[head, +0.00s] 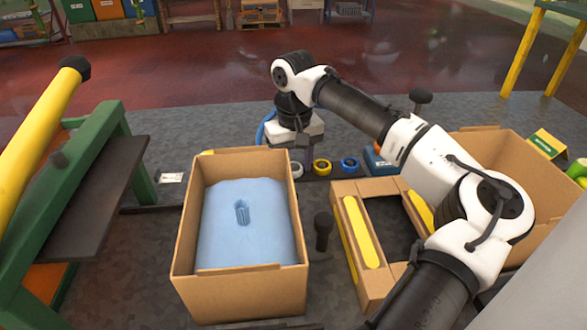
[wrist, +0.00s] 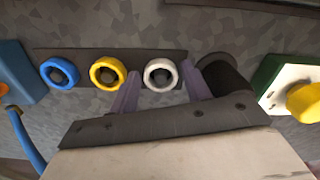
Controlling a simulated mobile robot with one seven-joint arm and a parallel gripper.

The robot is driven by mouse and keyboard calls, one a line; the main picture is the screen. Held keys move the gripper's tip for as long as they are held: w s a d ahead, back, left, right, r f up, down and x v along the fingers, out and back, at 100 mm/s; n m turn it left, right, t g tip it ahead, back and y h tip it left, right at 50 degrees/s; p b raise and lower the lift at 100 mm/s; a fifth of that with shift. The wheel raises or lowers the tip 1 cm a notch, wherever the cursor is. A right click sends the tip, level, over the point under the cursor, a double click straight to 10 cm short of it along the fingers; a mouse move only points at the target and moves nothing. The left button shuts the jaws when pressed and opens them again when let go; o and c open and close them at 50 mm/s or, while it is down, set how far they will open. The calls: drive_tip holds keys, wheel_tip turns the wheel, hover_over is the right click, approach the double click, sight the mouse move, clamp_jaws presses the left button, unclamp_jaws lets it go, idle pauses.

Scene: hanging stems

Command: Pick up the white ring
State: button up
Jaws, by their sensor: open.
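The white ring (wrist: 161,75) is rightmost of three rings on a dark strip in the wrist view, with a dark centre inside it. In the head view only part of the white ring (head: 297,170) shows, just below my gripper (head: 294,146). In the wrist view my gripper (wrist: 160,88) is open, its two purple fingers appearing to the left and right of the white ring. Nothing is held. I cannot tell whether the fingers touch the ring or how far above it they are.
A yellow ring (wrist: 108,75) and a blue ring (wrist: 60,73) stand beside it on the strip (wrist: 85,54). A dark cylinder (wrist: 228,74) is close to the right finger.

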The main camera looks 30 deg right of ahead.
drive_tip(key=c, duration=0.9)
drive_tip(key=shift+r, duration=0.1)
